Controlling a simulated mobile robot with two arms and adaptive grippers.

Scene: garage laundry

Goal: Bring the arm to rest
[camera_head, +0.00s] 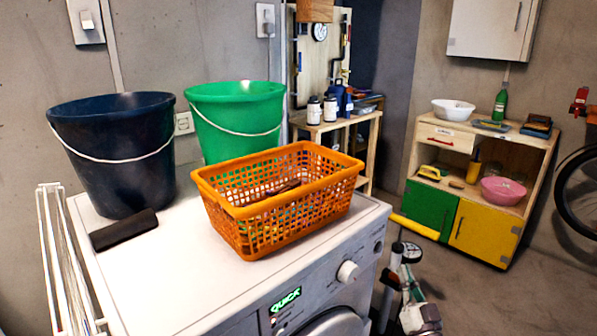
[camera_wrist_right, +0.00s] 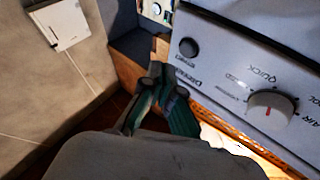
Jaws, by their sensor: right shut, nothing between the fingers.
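My right gripper (camera_head: 408,284) is low in the head view, beside the right front corner of the white washing machine (camera_head: 160,262). In the right wrist view its dark green fingers (camera_wrist_right: 166,88) are shut with nothing between them. They are close to the machine's control panel (camera_wrist_right: 225,75), with its knob and dial, which appears turned over in that view. I cannot tell exactly how large the gap to the panel is. My left gripper is not in view.
A drying rack (camera_head: 62,265) is at left. A yellow-handled pump (camera_head: 414,227) stands behind my gripper. Open floor lies right.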

